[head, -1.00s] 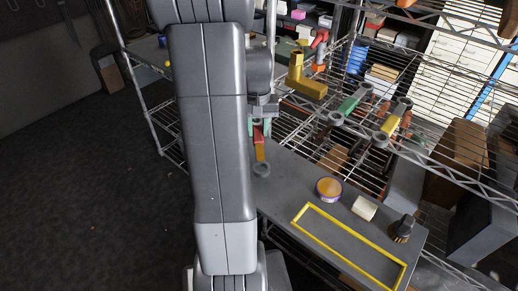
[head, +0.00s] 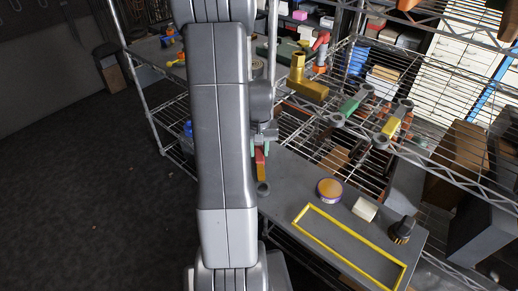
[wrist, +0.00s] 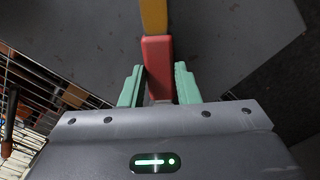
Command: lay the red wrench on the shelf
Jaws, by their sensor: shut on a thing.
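My gripper (head: 261,147) has green fingers and is shut on the red wrench (head: 260,168). In the wrist view my gripper (wrist: 159,80) has the red wrench (wrist: 158,58) between its fingers, with a yellow-orange part running on beyond the red one. In the head view the wrench points down toward a grey end, over the left edge of the grey shelf board (head: 290,185). Whether it touches the board I cannot tell. The board also shows in the wrist view (wrist: 230,35). A yellow rectangular outline (head: 350,250) is on the board's front right.
Wire racks with green (head: 351,105) and yellow (head: 391,126) tools are behind. The outline's inside is clear.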

